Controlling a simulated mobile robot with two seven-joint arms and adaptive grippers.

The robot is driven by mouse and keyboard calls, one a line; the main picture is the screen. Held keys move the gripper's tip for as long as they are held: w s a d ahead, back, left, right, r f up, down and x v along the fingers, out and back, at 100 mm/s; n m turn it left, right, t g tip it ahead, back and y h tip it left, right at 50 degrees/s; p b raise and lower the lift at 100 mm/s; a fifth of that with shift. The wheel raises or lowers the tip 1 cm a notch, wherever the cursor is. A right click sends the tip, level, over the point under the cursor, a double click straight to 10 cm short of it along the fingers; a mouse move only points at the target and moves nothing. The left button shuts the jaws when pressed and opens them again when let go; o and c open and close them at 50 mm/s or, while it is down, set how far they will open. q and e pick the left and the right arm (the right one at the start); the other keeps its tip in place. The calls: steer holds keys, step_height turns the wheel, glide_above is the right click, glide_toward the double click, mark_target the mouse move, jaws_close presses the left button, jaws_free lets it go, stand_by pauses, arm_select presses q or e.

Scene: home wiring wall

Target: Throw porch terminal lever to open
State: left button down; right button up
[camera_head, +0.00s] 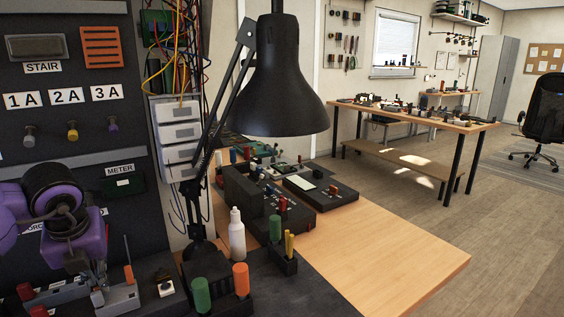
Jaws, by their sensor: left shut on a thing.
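My left arm comes in from the left in purple and black. Its gripper (72,268) points down in front of the wall panel, over a grey terminal block (58,294) at the lower left. The gripper is shut on a small part there, apparently the porch terminal lever, which its fingers hide. A label (35,231) partly covered by my arm shows letters that fit PORCH. Beside it, to the right, a second grey terminal block (113,299) has an upright orange lever (128,274). My right gripper does not show.
The dark wall panel (130,150) carries a METER box (123,184) and several knobs. A black lamp (280,90) hangs over the wooden bench (400,262). A white bottle (237,235) and green and orange cylinders stand right of the terminals.

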arm_select(q)
steer(key=shift+a, duration=0.25)
